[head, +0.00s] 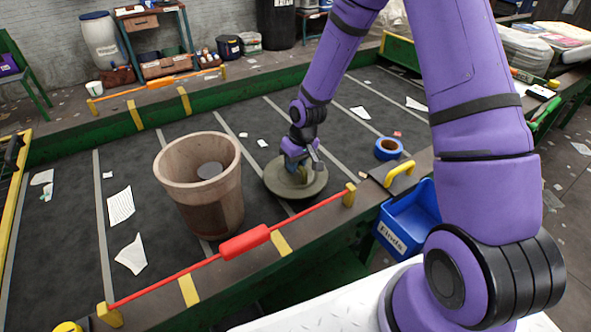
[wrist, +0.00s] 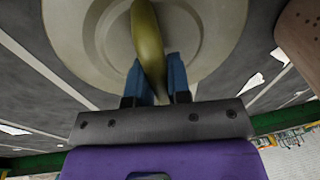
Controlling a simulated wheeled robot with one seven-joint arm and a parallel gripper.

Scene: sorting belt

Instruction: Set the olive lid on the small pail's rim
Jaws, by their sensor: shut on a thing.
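The olive lid (head: 311,187) is a round disc with a raised handle, at the belt's middle in the head view. My gripper (head: 299,168) is shut on the lid's handle from above. In the wrist view the blue fingers of my gripper (wrist: 157,75) pinch the curved olive handle, and the lid (wrist: 80,40) spreads out behind it. Whether the lid touches the belt is hard to tell. The small pail (head: 199,205) is a brown, open-topped bucket standing upright to the left of the lid. A grey round thing shows inside it. Its wall also shows in the wrist view (wrist: 302,40).
A red pull cord (head: 245,243) on yellow posts runs along the belt's near edge. A blue tape roll (head: 388,148) lies right of the lid. A blue bin (head: 408,220) hangs off the near side. Paper scraps lie on the dark belt (head: 75,240).

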